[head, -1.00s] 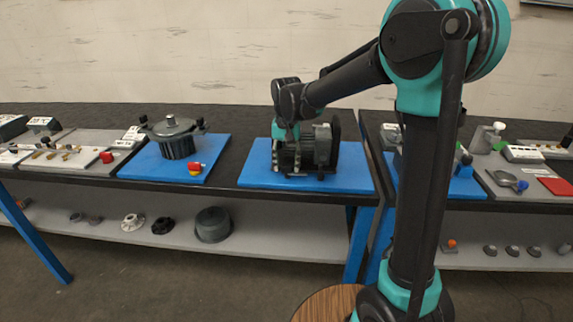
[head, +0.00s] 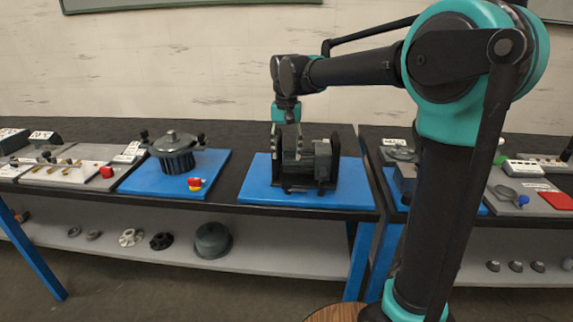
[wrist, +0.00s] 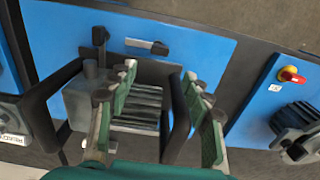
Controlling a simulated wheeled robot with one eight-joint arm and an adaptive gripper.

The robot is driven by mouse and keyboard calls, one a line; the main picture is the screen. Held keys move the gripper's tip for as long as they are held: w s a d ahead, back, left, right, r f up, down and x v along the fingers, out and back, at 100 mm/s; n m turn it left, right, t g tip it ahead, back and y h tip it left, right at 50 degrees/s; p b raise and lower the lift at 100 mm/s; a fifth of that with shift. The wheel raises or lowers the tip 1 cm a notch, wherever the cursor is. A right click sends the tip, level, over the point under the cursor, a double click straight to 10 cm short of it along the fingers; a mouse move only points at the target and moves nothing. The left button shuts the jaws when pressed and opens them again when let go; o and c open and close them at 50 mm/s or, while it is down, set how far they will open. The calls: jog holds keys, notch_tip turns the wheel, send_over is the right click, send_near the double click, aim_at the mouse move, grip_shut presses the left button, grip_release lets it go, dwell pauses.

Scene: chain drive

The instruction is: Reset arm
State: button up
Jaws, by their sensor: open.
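My gripper (head: 286,135) points down above the chain drive (head: 310,165), a dark grey motor unit on a blue board (head: 256,190) on the black bench. In the wrist view the two green-and-grey fingers of my gripper (wrist: 160,95) are spread apart, with the finned motor housing (wrist: 135,105) between and beyond them. Nothing is held between the fingers. I cannot tell from the head view how large the gap is between the fingertips and the unit.
A lidded pot (head: 175,150) and a red-and-yellow switch (head: 195,184) stand on another blue board to the left. A shelf below holds a grey bucket (head: 212,241) and several small parts. The right bench holds more fixtures.

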jog(key=shift+r, duration=0.65)
jog(key=s+d+f+t, duration=0.4)
jog(key=s+d+f, duration=1.5)
jog(key=d+f, duration=0.3)
jog(key=shift+s+d+f+n, duration=0.3)
jog(key=shift+s+d, duration=0.05)
jog(key=shift+d, duration=0.75)
